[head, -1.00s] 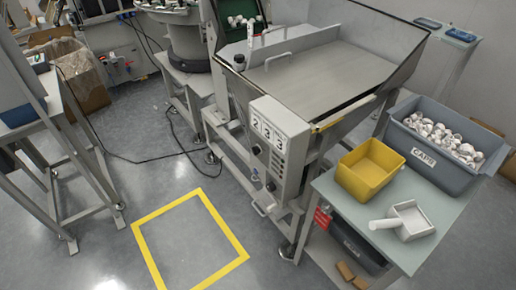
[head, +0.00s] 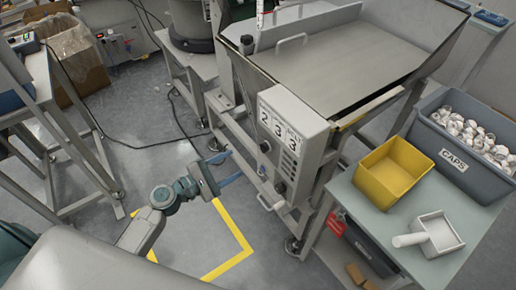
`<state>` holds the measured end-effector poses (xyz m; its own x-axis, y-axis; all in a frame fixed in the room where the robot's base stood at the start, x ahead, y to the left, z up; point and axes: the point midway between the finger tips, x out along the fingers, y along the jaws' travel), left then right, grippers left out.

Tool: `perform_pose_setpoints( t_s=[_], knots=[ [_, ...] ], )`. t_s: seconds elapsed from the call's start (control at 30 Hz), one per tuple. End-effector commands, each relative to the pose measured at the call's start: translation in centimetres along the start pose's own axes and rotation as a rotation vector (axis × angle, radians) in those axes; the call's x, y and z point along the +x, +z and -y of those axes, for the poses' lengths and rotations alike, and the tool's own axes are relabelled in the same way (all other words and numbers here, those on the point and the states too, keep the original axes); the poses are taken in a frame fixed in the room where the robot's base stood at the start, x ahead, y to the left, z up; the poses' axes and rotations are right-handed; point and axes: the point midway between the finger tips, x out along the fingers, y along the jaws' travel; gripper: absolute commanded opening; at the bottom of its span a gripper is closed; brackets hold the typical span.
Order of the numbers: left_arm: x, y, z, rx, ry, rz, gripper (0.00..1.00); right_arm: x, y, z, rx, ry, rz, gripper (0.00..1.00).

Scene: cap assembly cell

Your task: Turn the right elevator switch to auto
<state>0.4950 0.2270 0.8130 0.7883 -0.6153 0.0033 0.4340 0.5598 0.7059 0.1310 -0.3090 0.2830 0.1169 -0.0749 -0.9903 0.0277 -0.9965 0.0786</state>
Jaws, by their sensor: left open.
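The control box (head: 292,140) hangs on the front of the grey hopper machine and bears the label "233". Small dark knobs and switches sit on its face, among them a dark knob (head: 280,187) low on the box; their settings are too small to read. My left gripper (head: 228,172) is left of the box, with its blue fingers apart and empty, pointing toward the box's lower left edge. It appears apart from the box. My right gripper is not in view.
A side table (head: 357,205) at right holds a yellow bin (head: 392,172), a white scoop (head: 436,236) and a grey CAPS bin (head: 452,160). A yellow floor outline (head: 232,262) lies below my left arm. A steel frame stands at left.

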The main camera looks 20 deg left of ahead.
Motion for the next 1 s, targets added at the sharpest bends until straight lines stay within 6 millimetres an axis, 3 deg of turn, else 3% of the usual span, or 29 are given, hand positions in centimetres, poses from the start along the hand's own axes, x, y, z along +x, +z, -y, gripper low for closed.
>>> perform_pose_setpoints(
  t_s=[0.23, 0.5, 0.93, 1.0],
  knots=[
    [4.3, 0.3, -0.3, -0.003, 0.004, 0.002, 0.51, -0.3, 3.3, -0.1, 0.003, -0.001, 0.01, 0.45],
    [8.5, 0.1, -0.1, 0.0, 0.001, -0.001, 0.51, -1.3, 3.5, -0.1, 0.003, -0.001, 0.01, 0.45],
    [9.6, 0.0, 0.1, 0.002, -0.002, -0.002, 0.51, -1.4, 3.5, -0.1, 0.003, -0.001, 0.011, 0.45],
    [9.6, 0.0, 0.1, 0.002, -0.002, -0.002, 0.41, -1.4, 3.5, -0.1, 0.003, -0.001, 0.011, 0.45]
  ],
)
